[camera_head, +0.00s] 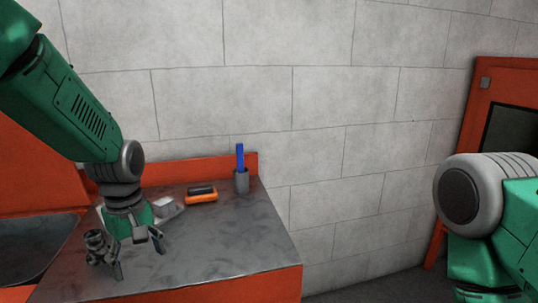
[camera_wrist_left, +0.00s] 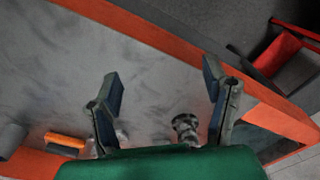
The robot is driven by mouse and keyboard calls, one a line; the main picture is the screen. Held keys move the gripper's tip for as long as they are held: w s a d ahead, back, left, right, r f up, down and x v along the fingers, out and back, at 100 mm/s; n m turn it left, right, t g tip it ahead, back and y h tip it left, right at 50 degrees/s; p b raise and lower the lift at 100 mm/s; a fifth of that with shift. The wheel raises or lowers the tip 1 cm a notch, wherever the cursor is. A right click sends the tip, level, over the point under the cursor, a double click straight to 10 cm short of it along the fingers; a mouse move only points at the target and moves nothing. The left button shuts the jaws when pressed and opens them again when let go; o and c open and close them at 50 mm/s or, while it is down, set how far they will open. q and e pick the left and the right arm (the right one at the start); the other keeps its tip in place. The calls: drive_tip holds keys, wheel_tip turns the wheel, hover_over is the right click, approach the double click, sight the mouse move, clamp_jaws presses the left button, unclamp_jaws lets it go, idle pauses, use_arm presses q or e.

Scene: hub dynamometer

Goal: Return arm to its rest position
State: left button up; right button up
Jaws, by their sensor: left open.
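My left arm (camera_head: 70,100) comes in from the upper left, green with grey joints, and reaches down over the grey worktop. My left gripper (camera_head: 138,260) is low over the worktop, its fingers apart. In the left wrist view, the left gripper (camera_wrist_left: 160,88) is open with nothing between its fingertips. A part of my right arm (camera_head: 485,215) shows at the right edge; its gripper is out of the picture.
The worktop (camera_head: 235,235) has an orange rim. A metal fitting (camera_head: 97,243) stands close beside the gripper. An orange-and-black object (camera_head: 201,195) and a grey cup (camera_head: 241,183) holding a blue item (camera_head: 240,157) are farther back. A sink (camera_head: 30,245) lies left.

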use_arm(q)
drive_tip(key=s+a+f+m, duration=0.25)
drive_tip(key=s+f, duration=0.35)
drive_tip(key=f, duration=0.4)
drive_tip(key=s+a+f+m, duration=0.1)
drive_tip(key=s+f+m, duration=0.2)
drive_tip(key=s+f, duration=0.5)
drive_tip(key=s+f+m, duration=0.3)
drive_tip(key=s+f, duration=0.1)
drive_tip(key=s, duration=0.4)
drive_tip(key=s+f+m, duration=0.3)
drive_tip(key=s+f, duration=0.2)
drive_tip(key=s, duration=0.3)
drive_tip(key=shift+s+f+t, duration=0.15)
drive_tip(key=shift+f+t, duration=0.15)
